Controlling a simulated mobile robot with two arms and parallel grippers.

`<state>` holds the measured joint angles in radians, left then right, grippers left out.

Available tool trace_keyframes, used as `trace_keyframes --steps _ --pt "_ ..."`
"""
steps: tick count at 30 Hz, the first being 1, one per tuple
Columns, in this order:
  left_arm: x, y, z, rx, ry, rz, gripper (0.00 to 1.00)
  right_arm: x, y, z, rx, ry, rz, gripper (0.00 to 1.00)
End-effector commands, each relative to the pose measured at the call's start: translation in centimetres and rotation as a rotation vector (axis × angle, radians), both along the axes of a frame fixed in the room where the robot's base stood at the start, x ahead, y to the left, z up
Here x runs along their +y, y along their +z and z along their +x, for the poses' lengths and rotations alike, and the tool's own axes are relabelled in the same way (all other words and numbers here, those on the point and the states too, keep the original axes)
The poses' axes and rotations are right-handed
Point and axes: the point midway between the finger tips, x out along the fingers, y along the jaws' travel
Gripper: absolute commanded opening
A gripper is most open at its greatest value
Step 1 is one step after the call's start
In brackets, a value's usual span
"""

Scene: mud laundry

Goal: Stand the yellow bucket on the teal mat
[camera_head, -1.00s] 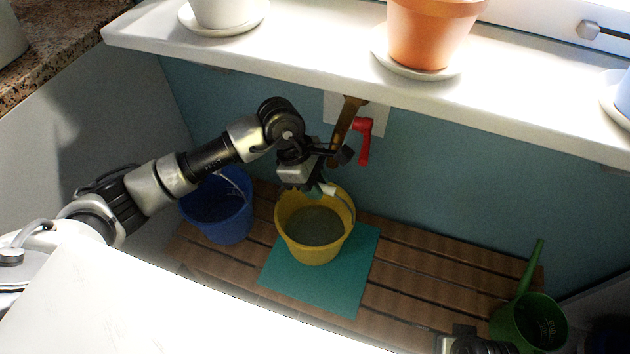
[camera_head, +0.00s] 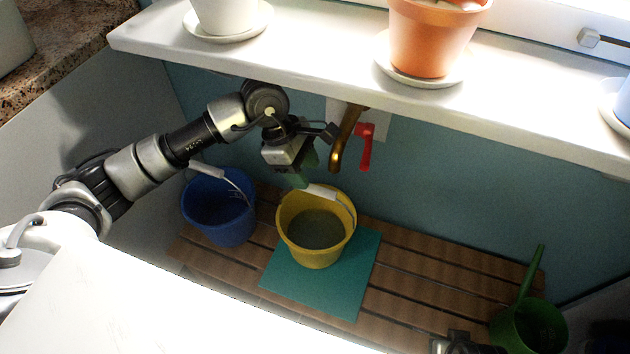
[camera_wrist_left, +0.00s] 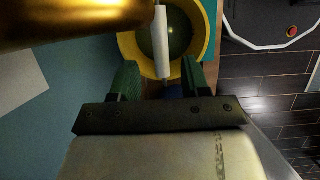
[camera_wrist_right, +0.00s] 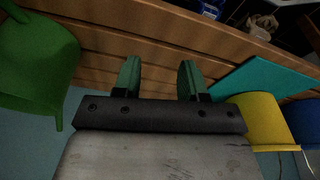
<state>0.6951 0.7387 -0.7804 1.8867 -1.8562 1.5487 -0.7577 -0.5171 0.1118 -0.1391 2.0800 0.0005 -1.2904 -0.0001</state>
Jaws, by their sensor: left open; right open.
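The yellow bucket (camera_head: 315,258) stands upright on the back left part of the teal mat (camera_head: 345,290), with dark greenish contents inside. Its white handle grip (camera_head: 322,192) leans at the back rim. My left gripper (camera_head: 302,181) is open and empty, just above and behind the bucket's rim, apart from the handle. In the left wrist view the open fingers (camera_wrist_left: 157,80) point toward the bucket (camera_wrist_left: 200,40) and its white grip (camera_wrist_left: 161,42). My right gripper (camera_wrist_right: 162,78) is open and empty; in its view the mat (camera_wrist_right: 262,75) and bucket (camera_wrist_right: 258,118) are at the right.
A blue bucket (camera_head: 222,212) stands left on the slatted wooden bench (camera_head: 425,285). A brass tap (camera_head: 345,138) with a red lever (camera_head: 366,150) is close to my left gripper. A green watering can (camera_head: 528,325) is at the right. A white sill (camera_head: 300,65) with pots overhangs the bench.

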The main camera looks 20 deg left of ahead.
Motion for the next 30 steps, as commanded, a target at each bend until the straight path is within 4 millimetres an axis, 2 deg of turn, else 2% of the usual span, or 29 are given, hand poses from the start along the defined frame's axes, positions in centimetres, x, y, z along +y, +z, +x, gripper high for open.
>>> trace_keyframes --steps 1,6,12,18,30 --pt "1.8 -0.6 0.0 0.008 0.011 0.01 0.46 0.0 0.2 0.1 -0.005 -0.001 0.0 0.42" --pt "5.9 -0.5 0.1 0.008 0.01 0.008 0.46 -0.1 0.8 0.0 -0.008 -0.002 0.0 0.42" --pt "9.4 -0.5 0.2 0.008 0.007 0.005 0.46 -0.1 1.3 -0.1 -0.009 -0.003 0.0 0.42" --pt "10.9 -0.5 0.3 0.006 0.003 0.004 0.46 -0.1 1.6 0.0 -0.014 -0.004 0.001 0.42" --pt "11.0 -0.5 0.3 0.006 0.003 0.003 0.46 -0.1 1.8 0.0 -0.014 -0.004 0.001 0.42"
